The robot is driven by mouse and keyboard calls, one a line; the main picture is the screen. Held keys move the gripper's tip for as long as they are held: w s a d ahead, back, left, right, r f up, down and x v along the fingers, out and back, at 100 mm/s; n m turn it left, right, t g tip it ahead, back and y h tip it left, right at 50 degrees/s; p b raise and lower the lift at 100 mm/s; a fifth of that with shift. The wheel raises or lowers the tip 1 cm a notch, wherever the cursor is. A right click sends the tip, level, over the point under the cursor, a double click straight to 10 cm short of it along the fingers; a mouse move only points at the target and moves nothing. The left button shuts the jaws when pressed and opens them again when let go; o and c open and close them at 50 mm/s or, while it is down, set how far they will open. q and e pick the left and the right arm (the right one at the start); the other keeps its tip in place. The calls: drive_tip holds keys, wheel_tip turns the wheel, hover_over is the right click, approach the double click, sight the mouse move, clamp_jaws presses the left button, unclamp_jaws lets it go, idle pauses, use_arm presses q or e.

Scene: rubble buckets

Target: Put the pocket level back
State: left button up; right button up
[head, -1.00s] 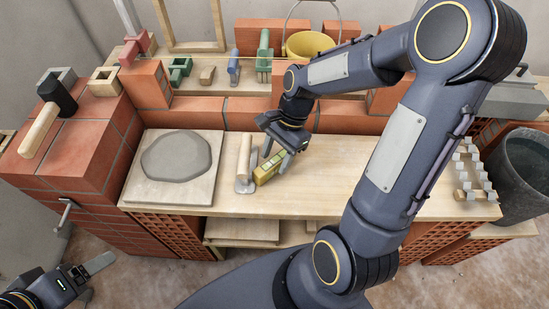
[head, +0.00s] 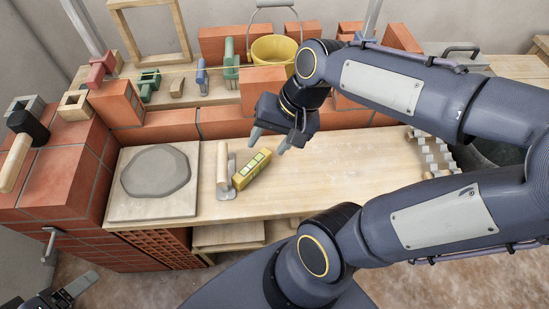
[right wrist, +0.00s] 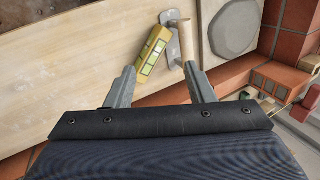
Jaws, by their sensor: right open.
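The yellow pocket level (head: 252,169) with pale green windows lies on the wooden bench top, just right of a trowel with a wooden handle. It also shows in the right wrist view (right wrist: 152,56), beyond the fingertips. My right gripper (head: 268,143) is open and empty, above the bench, behind and to the right of the level, apart from it. Its two fingers show in the right wrist view (right wrist: 160,78). My left gripper (head: 70,295) is partly in view at the lower left corner, away from the bench; its jaw state is unclear.
The trowel (head: 224,172) lies close to the level. A mortar slab (head: 155,172) on a board is at left. Behind, a shelf (head: 215,95) on bricks holds several tools and a yellow bucket (head: 275,50). The bench (head: 340,180) right of the level is largely clear.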

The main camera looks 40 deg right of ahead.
drive_tip(key=s+n+t, duration=0.1)
drive_tip(key=n, duration=0.1)
drive_tip(key=s+a+n+t, duration=0.1)
drive_tip(key=s+n, duration=0.1)
drive_tip(key=s+a+n, duration=0.1)
drive_tip(key=s+n, duration=0.1)
drive_tip(key=shift+s+a+f+t, duration=0.1)
drive_tip(key=shift+a+t, duration=0.1)
drive_tip(key=shift+t, duration=0.2)
wheel_tip(320, 180, up, 19)
drive_tip(key=p, duration=1.8)
drive_tip(key=shift+p, duration=0.4)
drive_tip(key=shift+f, duration=0.1)
